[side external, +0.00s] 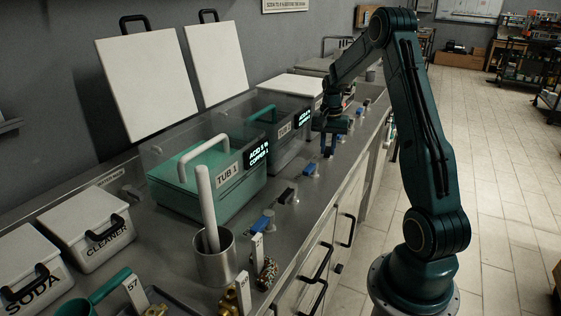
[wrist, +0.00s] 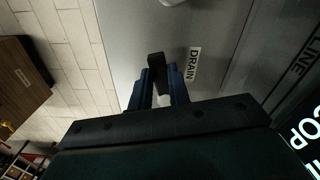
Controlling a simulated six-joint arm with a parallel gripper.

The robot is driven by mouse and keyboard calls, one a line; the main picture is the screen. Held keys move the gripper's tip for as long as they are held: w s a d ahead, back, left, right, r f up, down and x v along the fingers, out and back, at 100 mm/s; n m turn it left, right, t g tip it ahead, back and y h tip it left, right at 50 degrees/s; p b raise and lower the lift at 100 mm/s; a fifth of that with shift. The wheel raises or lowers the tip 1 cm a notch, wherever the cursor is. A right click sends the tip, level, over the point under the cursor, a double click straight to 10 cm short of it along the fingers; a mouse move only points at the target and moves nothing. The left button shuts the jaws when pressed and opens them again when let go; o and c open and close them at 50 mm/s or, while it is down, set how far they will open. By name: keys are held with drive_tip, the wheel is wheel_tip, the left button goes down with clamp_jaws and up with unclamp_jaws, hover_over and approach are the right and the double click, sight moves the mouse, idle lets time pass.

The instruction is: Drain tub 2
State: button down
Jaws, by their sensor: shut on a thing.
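Tub 2 (side external: 270,145) is a clear-walled tank with a label, set in the metal counter behind tub 1 (side external: 212,196). My gripper (side external: 329,151) is low over the counter's front strip, beside tub 2's right end. In the wrist view, the blue fingers of my gripper (wrist: 160,93) are closed around a black handle (wrist: 156,67). The handle's end sticks out past the fingertips. A DRAIN label (wrist: 192,65) lies on the metal just right of it. The handle's base is mostly hidden by the fingers. Whether liquid is flowing out cannot be seen.
Small blue-handled fittings (side external: 262,223) sit along the counter's front strip. A steel cup (side external: 215,262) with a white rod stands in front of tub 1. White containers marked CLEANER (side external: 90,228) and SODA (side external: 30,270) are at the left. Two white lids (side external: 147,87) lean against the wall.

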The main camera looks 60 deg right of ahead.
drive_tip(key=shift+w+r+m, duration=0.1)
drive_tip(key=shift+w+m, duration=0.2)
drive_tip(key=shift+m, duration=0.4)
drive_tip(key=shift+w+m, duration=0.25)
drive_tip(key=shift+m, duration=0.45)
drive_tip(key=c, duration=1.3)
unclamp_jaws()
wheel_tip(320, 180, up, 14)
drive_tip(key=shift+f, duration=0.15)
drive_tip(key=shift+a, duration=0.1)
